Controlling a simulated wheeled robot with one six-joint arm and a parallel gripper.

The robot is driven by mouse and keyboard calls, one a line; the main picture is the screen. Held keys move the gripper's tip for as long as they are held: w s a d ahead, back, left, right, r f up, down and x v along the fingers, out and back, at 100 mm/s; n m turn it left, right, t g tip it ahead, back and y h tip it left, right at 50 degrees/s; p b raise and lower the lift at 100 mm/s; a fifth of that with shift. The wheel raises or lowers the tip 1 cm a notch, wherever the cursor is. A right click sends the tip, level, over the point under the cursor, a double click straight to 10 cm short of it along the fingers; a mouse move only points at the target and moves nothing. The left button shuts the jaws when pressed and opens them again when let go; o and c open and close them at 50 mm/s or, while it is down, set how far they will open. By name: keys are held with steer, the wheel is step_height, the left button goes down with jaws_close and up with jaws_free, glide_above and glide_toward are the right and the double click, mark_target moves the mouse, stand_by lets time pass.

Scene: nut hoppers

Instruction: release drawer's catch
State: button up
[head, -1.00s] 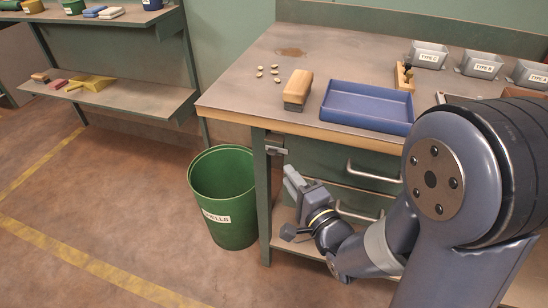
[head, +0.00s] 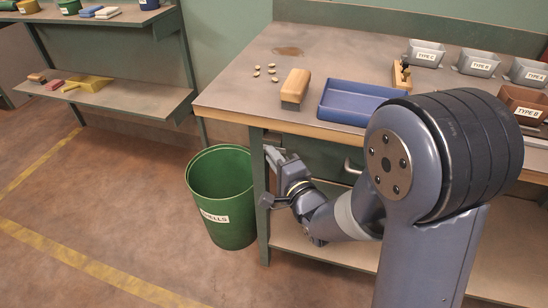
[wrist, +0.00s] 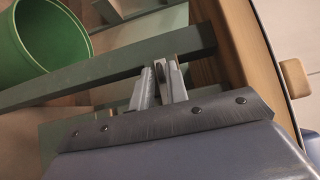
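The drawer's catch (head: 271,138) is a small grey metal piece at the bench's front left corner, beside the upper green drawer front (head: 322,157). It is partly hidden by my gripper. My gripper (head: 273,156) is right at the catch, just below it in the head view. In the wrist view my gripper (wrist: 162,84) shows two grey fingers with a narrow gap, their tips at the green frame post. A grey metal bit shows at the tips; I cannot tell whether they touch it. The drawer handle (head: 352,167) is partly behind my arm.
A green shells bin (head: 222,190) stands on the floor left of the bench leg. The bench top holds a blue tray (head: 350,112), a wood-handled brush (head: 295,86), several nuts and labelled hoppers (head: 427,54). Open floor lies to the left.

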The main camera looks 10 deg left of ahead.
jaws_close()
steer(key=shift+r, duration=0.1)
steer(key=n+g+h+p, duration=0.1)
steer(key=n+h+p, duration=0.2)
steer(key=p, duration=0.8)
steer(key=a+r+n+g+h+p, duration=0.1)
steer(key=h+p, duration=0.4)
steer(key=p, duration=0.7)
steer(key=r+n+g+h+p, duration=0.1)
steer(key=n+h+p, duration=0.3)
steer(key=p, duration=0.7)
steer(key=shift+a+n+g, duration=0.3)
steer(key=shift+g, duration=0.5)
steer(key=shift+f+h+p, duration=0.25)
steer(key=shift+h+p, duration=0.05)
steer(key=shift+p, duration=0.7)
